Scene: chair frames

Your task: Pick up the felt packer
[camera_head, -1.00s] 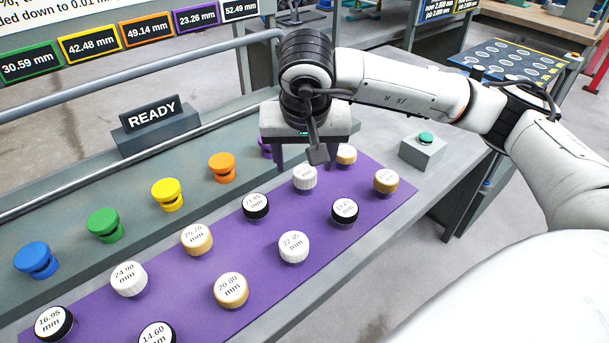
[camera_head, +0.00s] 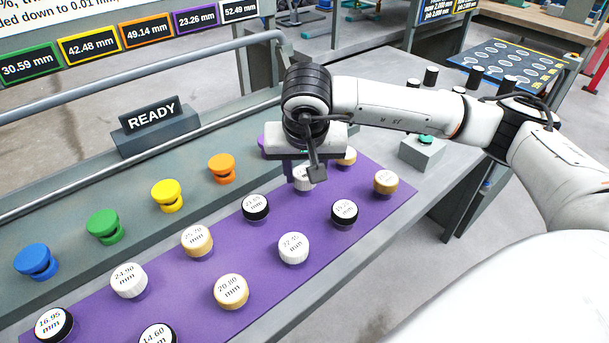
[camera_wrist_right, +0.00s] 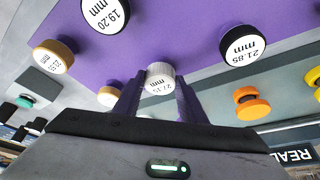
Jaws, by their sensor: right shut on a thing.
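The packers are short round discs with mm labels on top, in white, black and tan. I take the white, ribbed ones as felt, though no material is written on them. My right gripper (camera_head: 303,176) is over the far part of the purple mat (camera_head: 285,300) and is shut on a white packer (camera_head: 304,184). In the right wrist view this packer (camera_wrist_right: 160,76) sits between the purple fingers. It appears still at mat level. Other white packers stand at the front middle (camera_head: 293,248) and the left (camera_head: 129,280). My left gripper is not in view.
A tan packer (camera_head: 346,158) is close behind the gripper, and a black packer (camera_head: 255,207) is to its left. Coloured knobs, such as the orange one (camera_head: 221,168), line the ledge. A grey box with a green button (camera_head: 422,152) stands at the right.

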